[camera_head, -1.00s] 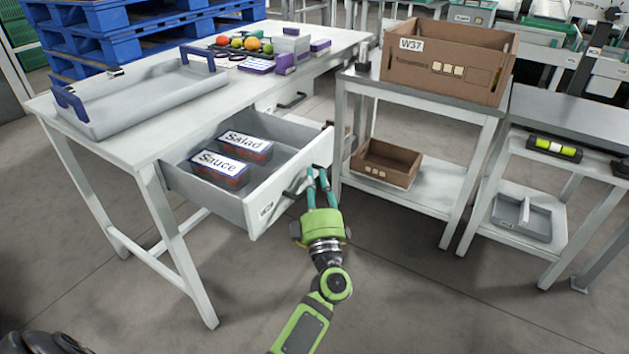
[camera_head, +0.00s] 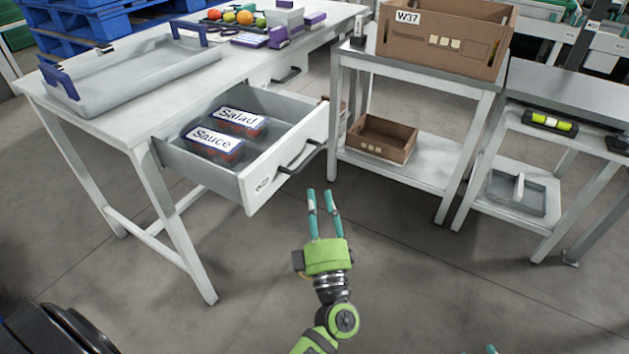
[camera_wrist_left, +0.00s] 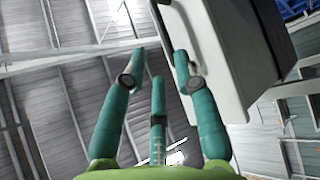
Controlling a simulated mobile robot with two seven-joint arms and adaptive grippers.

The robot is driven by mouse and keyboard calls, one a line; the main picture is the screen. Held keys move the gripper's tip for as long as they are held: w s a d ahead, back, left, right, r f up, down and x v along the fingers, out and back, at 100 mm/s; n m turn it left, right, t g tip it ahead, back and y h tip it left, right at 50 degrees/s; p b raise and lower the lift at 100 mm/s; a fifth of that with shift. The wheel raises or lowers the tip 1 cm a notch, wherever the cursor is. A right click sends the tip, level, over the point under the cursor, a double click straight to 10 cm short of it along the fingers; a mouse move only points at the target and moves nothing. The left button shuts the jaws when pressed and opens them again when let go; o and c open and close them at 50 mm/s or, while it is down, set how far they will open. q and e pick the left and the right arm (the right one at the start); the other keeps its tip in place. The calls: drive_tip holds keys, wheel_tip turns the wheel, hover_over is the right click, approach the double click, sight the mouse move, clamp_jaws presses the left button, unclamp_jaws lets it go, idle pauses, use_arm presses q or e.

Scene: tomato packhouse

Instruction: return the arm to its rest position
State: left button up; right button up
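My left gripper (camera_head: 320,193) is in front of the pulled-out drawer (camera_head: 252,191), clear of its handle (camera_head: 301,157). Its teal fingers are apart with nothing between them. In the left wrist view the fingers (camera_wrist_left: 160,62) are spread and empty, with the pale drawer front (camera_wrist_left: 222,65) beyond them at the upper right. The drawer stands open and holds a box labelled Salad (camera_head: 238,122) and a box labelled Sauce (camera_head: 213,143). Of my right gripper, only a small teal tip (camera_head: 490,349) seems to show at the bottom edge.
The white workbench (camera_head: 125,122) carries a grey tray (camera_head: 140,75) and produce. Right of the drawer, a shelf table (camera_head: 432,182) holds a large W37 carton (camera_head: 440,45) and a small brown box (camera_head: 382,138). The floor (camera_head: 420,275) around my left gripper is clear.

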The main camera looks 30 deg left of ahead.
use_arm(q)
drive_tip(key=shift+s+d+f, duration=0.25)
drive_tip(key=shift+s+d, duration=0.1)
drive_tip(key=shift+s, duration=0.15)
